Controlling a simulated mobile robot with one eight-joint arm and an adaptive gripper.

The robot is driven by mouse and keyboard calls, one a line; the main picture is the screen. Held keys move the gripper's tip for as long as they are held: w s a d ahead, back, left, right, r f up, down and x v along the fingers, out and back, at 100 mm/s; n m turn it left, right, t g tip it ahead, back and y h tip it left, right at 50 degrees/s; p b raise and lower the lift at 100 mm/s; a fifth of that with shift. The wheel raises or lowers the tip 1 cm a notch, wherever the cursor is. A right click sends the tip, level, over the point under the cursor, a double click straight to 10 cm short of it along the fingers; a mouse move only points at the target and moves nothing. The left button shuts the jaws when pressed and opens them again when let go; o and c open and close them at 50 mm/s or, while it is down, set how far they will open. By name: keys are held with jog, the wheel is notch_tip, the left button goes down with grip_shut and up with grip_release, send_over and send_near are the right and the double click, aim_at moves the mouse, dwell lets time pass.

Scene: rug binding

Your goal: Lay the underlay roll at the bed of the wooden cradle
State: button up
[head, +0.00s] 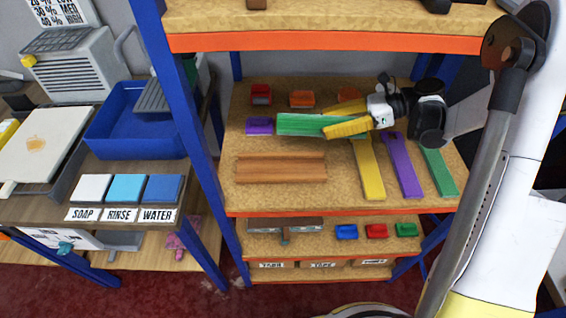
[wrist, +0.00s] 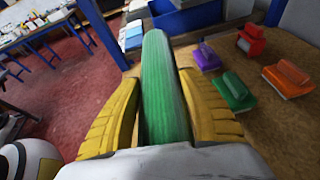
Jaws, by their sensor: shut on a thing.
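The underlay roll (head: 300,124) is a long green cylinder, held roughly level above the middle shelf in the head view. My gripper (head: 347,127) has yellow fingers shut on its right-hand part; its left end sticks out free. In the wrist view the roll (wrist: 167,85) runs straight ahead between the two yellow fingers (wrist: 160,110). The wooden cradle (head: 280,168) is a brown, grooved block lying at the front left of the same shelf. Its bed looks empty. The roll is behind and above the cradle, apart from it. The cradle does not show in the wrist view.
Red (head: 261,94), orange (head: 302,98) and purple (head: 260,126) handled blocks stand behind. Yellow (head: 369,168), purple (head: 402,165) and green (head: 438,172) strips lie to the right. A blue post (head: 190,130) bounds the left, and an upper shelf (head: 330,43) overhangs.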

jog(key=shift+s+d+n+g, duration=0.15)
jog(key=shift+s+n+g, duration=0.15)
jog(key=shift+n+g, duration=0.15)
jog(key=b, duration=0.4)
send_over(286, 167)
notch_tip(286, 167, down, 7)
jog(key=shift+f, duration=0.1)
jog(key=shift+f+b, duration=1.15)
jog(key=shift+f, duration=0.75)
jog(key=shift+s, duration=0.1)
jog(key=shift+f, duration=0.15)
jog(key=o, duration=1.2)
